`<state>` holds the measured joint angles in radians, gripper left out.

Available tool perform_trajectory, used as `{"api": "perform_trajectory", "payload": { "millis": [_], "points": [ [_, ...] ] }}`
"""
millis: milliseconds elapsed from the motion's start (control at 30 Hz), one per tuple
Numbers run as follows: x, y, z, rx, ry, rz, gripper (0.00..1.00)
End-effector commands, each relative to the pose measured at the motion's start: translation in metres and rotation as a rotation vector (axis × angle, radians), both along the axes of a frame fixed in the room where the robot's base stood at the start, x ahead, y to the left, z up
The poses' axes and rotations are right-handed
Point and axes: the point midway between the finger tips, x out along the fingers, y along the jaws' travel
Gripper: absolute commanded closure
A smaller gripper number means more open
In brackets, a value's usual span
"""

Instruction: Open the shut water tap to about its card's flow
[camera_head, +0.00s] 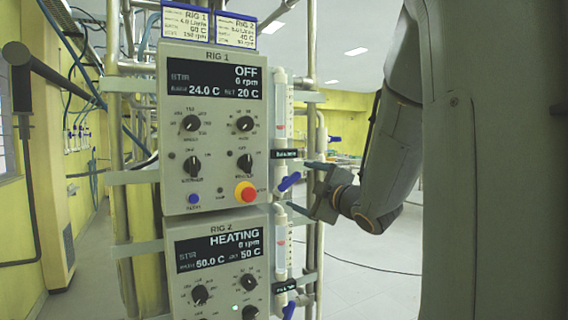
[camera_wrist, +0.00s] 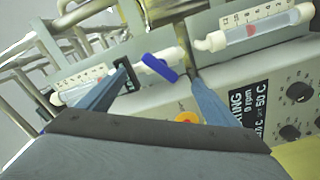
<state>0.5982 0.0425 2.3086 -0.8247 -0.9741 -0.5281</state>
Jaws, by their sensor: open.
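The upper blue tap handle (camera_head: 289,181) sits at the foot of the rig 1 flow tube (camera_head: 280,105), tilted up to the right. In the wrist view the handle (camera_wrist: 159,67) lies between the two fingertips, with space on either side. My gripper (camera_head: 299,185) is open around or just in front of it; I cannot tell whether it touches. My gripper also shows in the wrist view (camera_wrist: 156,75). The rig 1 card (camera_head: 186,22) is above the panel and seems to read 4.0 L/min, though small. A lower blue tap handle (camera_head: 289,309) belongs to rig 2.
The rig 1 panel (camera_head: 213,160) reads OFF and carries a red stop button (camera_head: 245,191) left of the tap. The rig 2 panel (camera_head: 220,262) below reads HEATING. Metal pipes run behind the tubes. Open floor (camera_head: 375,270) lies to the right.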

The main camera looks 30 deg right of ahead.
Motion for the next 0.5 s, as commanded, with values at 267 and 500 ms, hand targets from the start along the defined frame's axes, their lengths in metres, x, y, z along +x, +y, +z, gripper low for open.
{"api": "perform_trajectory", "payload": {
  "millis": [267, 500],
  "points": [
    [-0.0036, -0.0011, 0.0013, 0.442, 0.025, -0.016, 0.16],
    [0.0059, -0.0026, -0.0015, 0.51, 0.026, -0.021, 0.16]
  ]
}}
